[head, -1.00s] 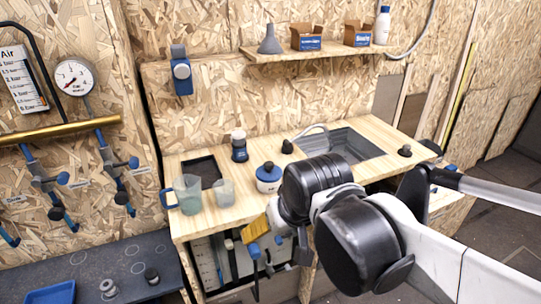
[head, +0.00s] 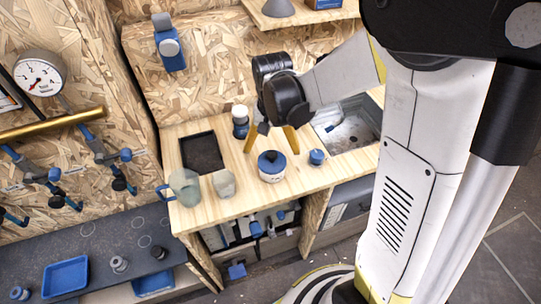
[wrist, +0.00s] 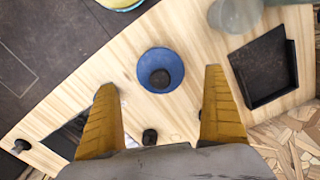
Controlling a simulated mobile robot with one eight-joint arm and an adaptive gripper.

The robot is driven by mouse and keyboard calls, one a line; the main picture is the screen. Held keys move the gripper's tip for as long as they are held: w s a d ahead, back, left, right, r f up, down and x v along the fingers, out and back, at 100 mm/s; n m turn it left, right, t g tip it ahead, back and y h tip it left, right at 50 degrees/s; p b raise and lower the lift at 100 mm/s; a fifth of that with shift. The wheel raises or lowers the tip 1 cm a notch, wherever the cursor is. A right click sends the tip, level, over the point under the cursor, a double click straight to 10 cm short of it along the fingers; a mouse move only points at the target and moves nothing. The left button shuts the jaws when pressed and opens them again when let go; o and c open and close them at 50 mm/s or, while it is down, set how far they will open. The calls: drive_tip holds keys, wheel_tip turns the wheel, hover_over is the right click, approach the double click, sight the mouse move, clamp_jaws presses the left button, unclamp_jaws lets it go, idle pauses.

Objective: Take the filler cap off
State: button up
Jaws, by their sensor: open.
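A white pot (head: 271,174) with a blue top and a dark knob stands on the wooden worktop. Its blue lid (wrist: 143,72) shows from above in the wrist view, with the dark knob near its middle. This may be the filler cap; no label settles it. A smaller blue cap-like piece (head: 316,157) stands to its right in the head view. My gripper (head: 272,150) is open and points down over the pot. In the wrist view the two yellow fingers (wrist: 160,80) stand apart on either side of the lid. I see no contact; the exact height is unclear.
A jug (head: 185,187) and a cup (head: 224,183) stand left of the pot. A dark tray (head: 203,153) and a white-topped bottle (head: 240,121) are behind. A sink (head: 352,133) lies to the right. A dark knob (wrist: 150,137) stands beyond the lid in the wrist view.

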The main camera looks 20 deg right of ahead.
sight(272, 154)
drive_tip(key=f, duration=0.2)
drive_tip(key=f+b, duration=0.2)
drive_tip(key=f, duration=0.1)
drive_tip(key=shift+w+d+f, duration=0.15)
drive_tip(key=shift+w+f, duration=0.15)
drive_tip(key=shift+f, duration=0.05)
drive_tip(key=c, duration=1.1)
